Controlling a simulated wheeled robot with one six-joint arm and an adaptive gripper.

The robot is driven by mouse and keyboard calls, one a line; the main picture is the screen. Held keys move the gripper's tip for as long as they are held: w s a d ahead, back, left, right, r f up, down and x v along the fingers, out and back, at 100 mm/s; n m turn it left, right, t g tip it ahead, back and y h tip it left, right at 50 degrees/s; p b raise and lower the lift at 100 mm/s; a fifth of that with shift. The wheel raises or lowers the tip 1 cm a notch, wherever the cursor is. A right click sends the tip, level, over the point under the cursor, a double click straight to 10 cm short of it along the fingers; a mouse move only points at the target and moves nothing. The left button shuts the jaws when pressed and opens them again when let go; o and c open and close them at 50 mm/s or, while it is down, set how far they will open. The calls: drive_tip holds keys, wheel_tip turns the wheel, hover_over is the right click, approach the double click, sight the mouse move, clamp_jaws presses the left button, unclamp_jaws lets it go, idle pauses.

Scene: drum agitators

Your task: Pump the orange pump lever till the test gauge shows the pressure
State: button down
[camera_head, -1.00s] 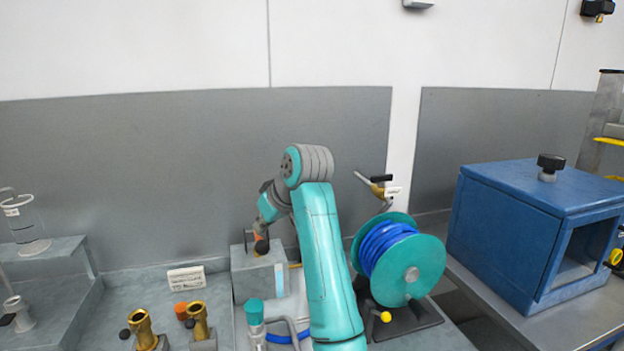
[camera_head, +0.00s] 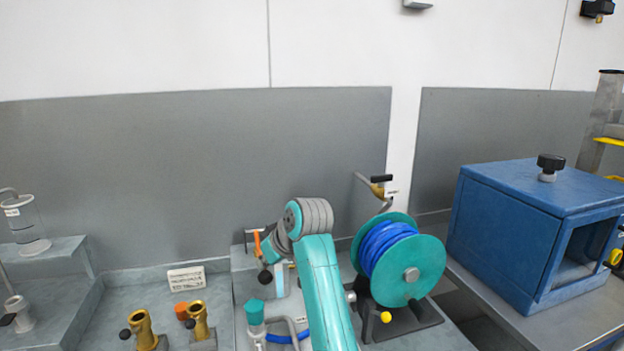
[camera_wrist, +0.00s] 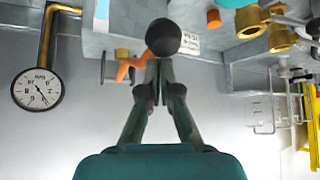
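The orange pump lever (camera_head: 257,243) with its black ball knob (camera_head: 265,276) hangs at the grey block left of my arm. In the wrist view the orange lever (camera_wrist: 132,67) runs to the black knob (camera_wrist: 163,37), which sits right at my fingertips. My gripper (camera_wrist: 158,68) has its two fingers closed to a point, touching or nearly touching the knob. The fingers do not visibly wrap around it. In the head view my wrist mostly hides the gripper. A round white gauge (camera_wrist: 37,88) on a brass pipe shows in the wrist view; its needle points to the lower right.
The teal reel with blue hose (camera_head: 398,260) stands close to the right of my arm. A blue box (camera_head: 520,230) is farther right. Brass fittings (camera_head: 142,328) and a teal-capped valve (camera_head: 254,312) stand at the front left.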

sight(270, 275)
wheel_tip(270, 275, down, 5)
drive_tip(key=shift+s+d+r, duration=0.15)
drive_tip(key=shift+r, duration=0.05)
wheel_tip(270, 275, up, 14)
drive_tip(key=shift+w, duration=0.45)
idle(0.8)
